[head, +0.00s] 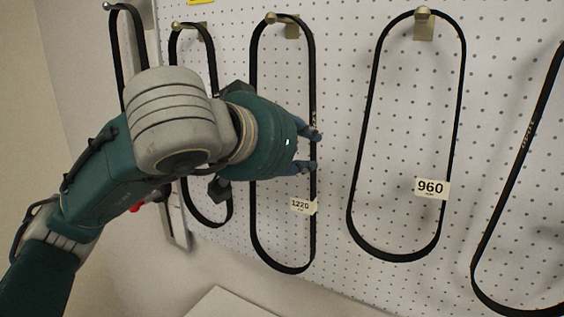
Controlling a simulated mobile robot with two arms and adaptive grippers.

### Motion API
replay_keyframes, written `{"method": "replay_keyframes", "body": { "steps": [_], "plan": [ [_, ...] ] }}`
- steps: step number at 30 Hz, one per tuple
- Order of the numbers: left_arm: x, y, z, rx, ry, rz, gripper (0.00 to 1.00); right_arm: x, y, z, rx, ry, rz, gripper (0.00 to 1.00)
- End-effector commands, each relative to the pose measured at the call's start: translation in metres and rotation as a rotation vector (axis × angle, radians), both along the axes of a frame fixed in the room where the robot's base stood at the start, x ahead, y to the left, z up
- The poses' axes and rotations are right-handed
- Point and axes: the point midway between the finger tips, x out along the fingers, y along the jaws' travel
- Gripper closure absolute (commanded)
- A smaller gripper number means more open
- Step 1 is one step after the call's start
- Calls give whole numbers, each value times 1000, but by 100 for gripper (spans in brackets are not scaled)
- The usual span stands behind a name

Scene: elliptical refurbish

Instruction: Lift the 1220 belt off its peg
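The 1220 belt (313,72) is a long black loop hanging from its peg (271,18) on the white pegboard. Its tag (302,206), reading 1220, is on the lower part of its right strand. My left gripper (313,150) reaches across the belt from the left. Its two fingers are apart, one above the other, with their tips at the right strand. I cannot tell whether they touch it. My gripper and wrist hide part of the left strand. My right gripper is out of view.
The 960 belt (462,90) hangs to the right on its own peg (422,13), with another belt (500,205) at the right edge. Two more belts hang to the left, partly behind my arm. A pale surface (230,304) lies below the board.

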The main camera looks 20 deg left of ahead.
Motion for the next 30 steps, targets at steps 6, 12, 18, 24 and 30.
{"method": "replay_keyframes", "body": {
  "steps": [6,12,18,24,30],
  "plan": [
    [22,-9,-7,0,8,-4,69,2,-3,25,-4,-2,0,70],
    [43,-13,-18,-1,3,-3,69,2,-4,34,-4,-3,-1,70],
    [47,-14,-22,-1,1,-3,69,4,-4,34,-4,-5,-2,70],
    [46,-14,-21,-1,1,-3,95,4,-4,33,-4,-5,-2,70],
    [46,-14,-20,-1,0,-3,100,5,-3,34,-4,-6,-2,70]
  ]
}}
